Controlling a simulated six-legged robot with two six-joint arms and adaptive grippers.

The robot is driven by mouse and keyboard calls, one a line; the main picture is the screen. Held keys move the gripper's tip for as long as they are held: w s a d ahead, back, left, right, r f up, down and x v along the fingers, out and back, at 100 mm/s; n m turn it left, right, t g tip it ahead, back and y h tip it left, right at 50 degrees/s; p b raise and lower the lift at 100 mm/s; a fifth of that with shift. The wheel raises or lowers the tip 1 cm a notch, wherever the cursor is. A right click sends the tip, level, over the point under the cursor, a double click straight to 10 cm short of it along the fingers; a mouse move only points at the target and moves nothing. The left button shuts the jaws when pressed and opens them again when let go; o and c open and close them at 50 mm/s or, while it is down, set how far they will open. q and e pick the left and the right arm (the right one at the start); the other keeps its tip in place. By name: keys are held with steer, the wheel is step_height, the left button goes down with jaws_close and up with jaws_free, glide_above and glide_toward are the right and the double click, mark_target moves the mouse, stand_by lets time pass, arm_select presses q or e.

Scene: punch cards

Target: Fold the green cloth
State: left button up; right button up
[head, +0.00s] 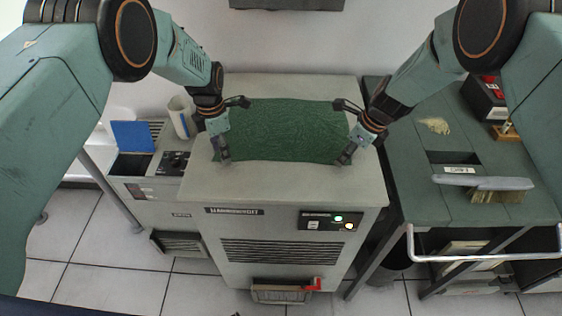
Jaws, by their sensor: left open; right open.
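The green cloth (285,130) lies spread out flat on top of the grey cabinet (270,185). My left gripper (232,130) is open at the cloth's left edge, with one finger near the far left corner and the other near the near left corner. My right gripper (343,132) is open at the cloth's right edge, with its fingers near the far and near right corners. I cannot tell whether the fingers touch the cloth. The grippers hide small parts of the cloth's side edges.
On the left stands a lower unit with a blue panel (132,136) and a whitish cup (182,118). The cabinet's front strip is clear.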

arm_select(q)
steer(key=shift+d+f, duration=0.2)
arm_select(e)
steer(key=shift+d+f, duration=0.2)
steer(key=shift+f, duration=0.05)
arm_select(q)
steer(key=shift+w+a, duration=0.1)
steer(key=shift+a, duration=0.05)
arm_select(e)
steer(key=shift+w+a, duration=0.1)
arm_select(q)
steer(key=shift+f, duration=0.25)
arm_select(e)
steer(key=shift+f, duration=0.15)
arm_select(q)
steer(key=c, duration=0.3)
arm_select(e)
steer(key=c, duration=0.3)
arm_select(q)
steer(key=shift+s+f, duration=0.1)
steer(key=shift+s, duration=0.1)
jaws_close()
arm_select(e)
steer(key=shift+s+f, duration=0.2)
steer(key=shift+f, duration=0.05)
jaws_close()
stand_by(0.8)
steer(key=shift+r, duration=0.15)
